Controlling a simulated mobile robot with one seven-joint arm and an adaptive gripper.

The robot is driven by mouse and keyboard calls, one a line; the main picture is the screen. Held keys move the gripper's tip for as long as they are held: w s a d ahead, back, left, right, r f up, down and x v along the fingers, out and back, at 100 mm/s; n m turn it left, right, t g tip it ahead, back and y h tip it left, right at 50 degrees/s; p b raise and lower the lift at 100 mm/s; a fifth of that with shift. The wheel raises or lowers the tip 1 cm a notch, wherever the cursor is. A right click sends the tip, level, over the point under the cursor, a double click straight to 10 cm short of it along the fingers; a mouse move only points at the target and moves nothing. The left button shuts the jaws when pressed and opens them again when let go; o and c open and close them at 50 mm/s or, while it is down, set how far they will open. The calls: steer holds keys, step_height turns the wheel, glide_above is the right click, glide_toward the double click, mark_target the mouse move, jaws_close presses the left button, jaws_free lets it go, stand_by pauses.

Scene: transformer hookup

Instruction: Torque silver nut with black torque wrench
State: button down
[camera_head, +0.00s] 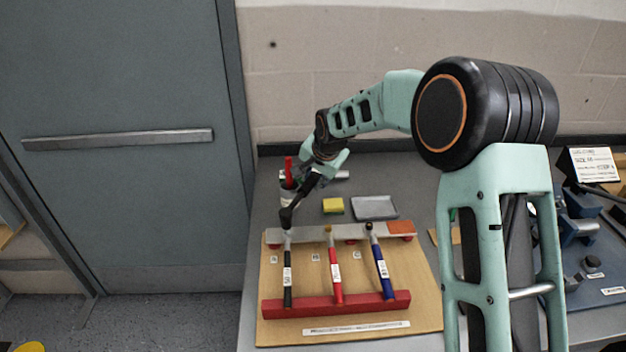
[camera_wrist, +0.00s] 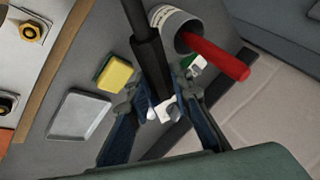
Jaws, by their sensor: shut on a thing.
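The black torque wrench (camera_wrist: 150,62) is between the fingers of my gripper (camera_wrist: 165,112) in the wrist view, and its shaft runs out of the top of that picture. In the head view my gripper (camera_head: 322,172) is shut on the wrench, above the back of the wooden board. The wrench (camera_head: 299,198) slants down and left, and its dark head is at the left end of the grey bar (camera_head: 307,236), above the black cable (camera_head: 288,282). The silver nut cannot be made out; the wrench head covers that spot. Whether the head seats on a nut cannot be told.
A red cable (camera_head: 334,272) and a blue cable (camera_head: 382,268) lie right of the black one on the wooden board (camera_head: 425,300). A cup (camera_wrist: 166,18) with a red-handled tool, a yellow sponge (camera_wrist: 114,74) and a grey tray (camera_wrist: 79,116) stand behind the board.

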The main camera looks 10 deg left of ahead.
steer(key=shift+f+b, duration=0.75)
steer(key=shift+b, duration=0.05)
stand_by(0.6)
steer(key=shift+d, duration=0.1)
steer(key=shift+d+b, duration=0.1)
steer(key=shift+b, duration=0.3)
steer(key=shift+s+d+m+t+h+b, duration=0.2)
steer(key=shift+d+m+b, duration=0.25)
steer(key=shift+b, duration=0.1)
steer(key=shift+s+d+m+t+h+b, duration=0.15)
steer(key=shift+d+m+t+h+b, duration=0.05)
steer(key=shift+d+m+b, duration=0.3)
steer(key=shift+b, duration=0.3)
steer(key=shift+s+d, duration=0.1)
steer(key=shift+s+d+m+h+b, duration=0.25)
steer(key=shift+d+m+b, duration=0.2)
steer(key=shift+b, duration=0.2)
steer(key=shift+s+d+m+h+b, duration=0.25)
steer(key=shift+d+m+b, duration=0.1)
steer(key=shift+m+b, duration=0.2)
steer(key=shift+d+b, duration=0.1)
steer(key=shift+b, duration=0.2)
steer(key=shift+s+d+m+h+b, duration=0.5)
steer(key=shift+s+d+m+b, duration=0.3)
steer(key=shift+b, duration=0.4)
